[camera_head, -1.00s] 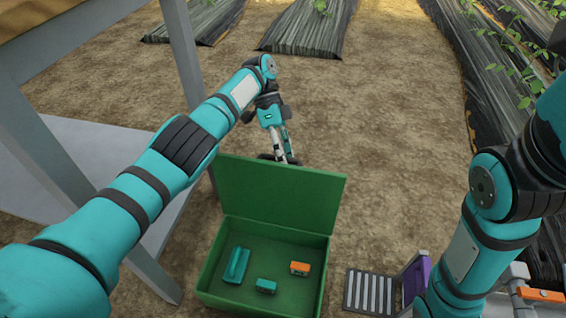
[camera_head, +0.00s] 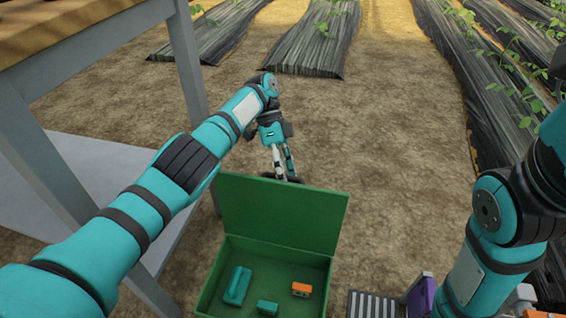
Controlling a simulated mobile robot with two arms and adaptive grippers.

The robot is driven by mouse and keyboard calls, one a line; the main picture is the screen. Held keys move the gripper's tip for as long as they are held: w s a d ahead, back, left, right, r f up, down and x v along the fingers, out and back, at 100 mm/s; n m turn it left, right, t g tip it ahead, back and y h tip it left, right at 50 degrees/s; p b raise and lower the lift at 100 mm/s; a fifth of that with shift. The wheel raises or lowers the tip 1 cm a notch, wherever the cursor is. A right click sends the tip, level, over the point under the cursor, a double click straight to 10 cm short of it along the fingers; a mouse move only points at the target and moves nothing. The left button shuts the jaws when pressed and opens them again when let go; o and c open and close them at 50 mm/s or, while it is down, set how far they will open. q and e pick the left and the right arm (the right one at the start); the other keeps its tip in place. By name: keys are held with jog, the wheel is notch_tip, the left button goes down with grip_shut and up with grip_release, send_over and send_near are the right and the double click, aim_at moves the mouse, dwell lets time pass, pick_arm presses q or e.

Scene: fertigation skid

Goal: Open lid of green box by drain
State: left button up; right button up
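The green box (camera_head: 208,290) stands on the soil at the bottom middle, left of the drain grate (camera_head: 372,306). Its lid (camera_head: 282,216) is raised upright at the far side, so the inside shows. In the box lie a teal long-handled item (camera_head: 237,285), a small teal block (camera_head: 267,307) and an orange block (camera_head: 301,289). My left gripper (camera_head: 283,177) is just behind the lid's top edge, pointing down. Its fingertips are partly hidden by the lid, and I cannot tell whether they touch it.
A table with grey legs (camera_head: 184,55) and a lower grey shelf (camera_head: 105,165) stands at the left. A purple item (camera_head: 420,297) is beside the grate. Black-covered plant rows (camera_head: 315,40) lie at the back. Bare soil is free in the middle.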

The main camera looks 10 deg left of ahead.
pick_arm(q)
jog(key=shift+w+r, duration=0.15)
jog(key=shift+r, duration=0.35)
notch_tip(320, 180, up, 9)
jog(key=shift+f, duration=0.15)
dwell(0.4)
